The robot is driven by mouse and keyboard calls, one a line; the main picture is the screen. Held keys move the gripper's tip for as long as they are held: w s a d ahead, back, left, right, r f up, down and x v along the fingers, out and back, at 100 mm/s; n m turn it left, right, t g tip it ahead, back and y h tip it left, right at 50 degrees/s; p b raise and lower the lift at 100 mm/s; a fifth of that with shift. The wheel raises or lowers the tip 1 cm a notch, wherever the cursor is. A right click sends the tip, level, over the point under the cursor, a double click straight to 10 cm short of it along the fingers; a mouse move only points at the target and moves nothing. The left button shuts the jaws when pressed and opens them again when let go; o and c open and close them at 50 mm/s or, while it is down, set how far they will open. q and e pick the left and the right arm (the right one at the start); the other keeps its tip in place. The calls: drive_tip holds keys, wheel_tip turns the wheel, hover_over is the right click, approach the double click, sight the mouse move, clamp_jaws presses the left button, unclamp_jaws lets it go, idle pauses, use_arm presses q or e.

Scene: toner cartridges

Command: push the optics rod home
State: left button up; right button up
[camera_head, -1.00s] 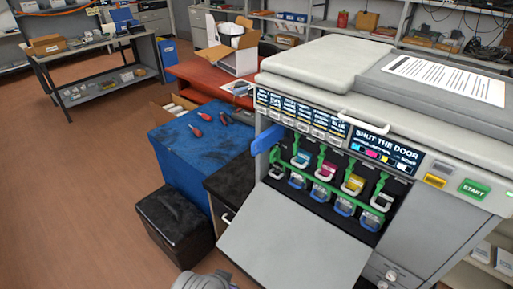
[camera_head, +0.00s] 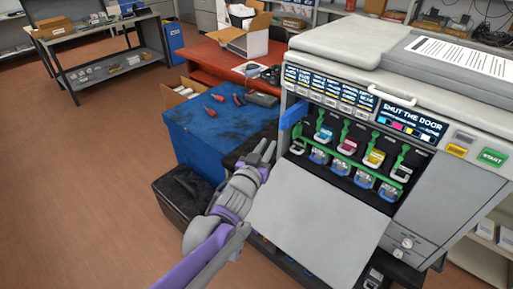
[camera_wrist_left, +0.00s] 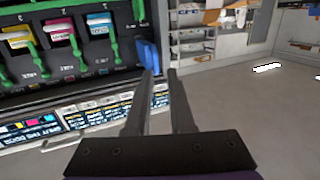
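A blue handle (camera_head: 295,113), which I take for the optics rod's end, sticks out at the upper left of the printer's open front (camera_head: 345,145). How far the rod stands out I cannot tell exactly. My left gripper (camera_head: 262,158) is below and left of the handle, apart from it, beside the lowered door. In the left wrist view the fingers (camera_wrist_left: 162,75) are apart with nothing between them. There the blue handle (camera_wrist_left: 148,55) shows just beyond the left fingertip. My right gripper is in neither view.
The grey front door (camera_head: 318,215) hangs open and slopes outward. Cyan, magenta, yellow and black cartridges sit behind green levers (camera_head: 338,133). A blue cabinet (camera_head: 212,150) with red-handled tools stands left, with a black case (camera_head: 182,200) before it. Floor is clear at left.

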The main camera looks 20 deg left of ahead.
sight(280, 125)
use_arm(q)
drive_tip(key=shift+t+h, duration=0.3)
drive_tip(key=w, duration=0.7)
drive_tip(key=w+d+p, duration=0.1)
drive_tip(key=w, duration=0.2)
drive_tip(key=shift+w+r, duration=0.4)
drive_tip(key=shift+d, duration=0.1)
clamp_jaws()
idle(1.0)
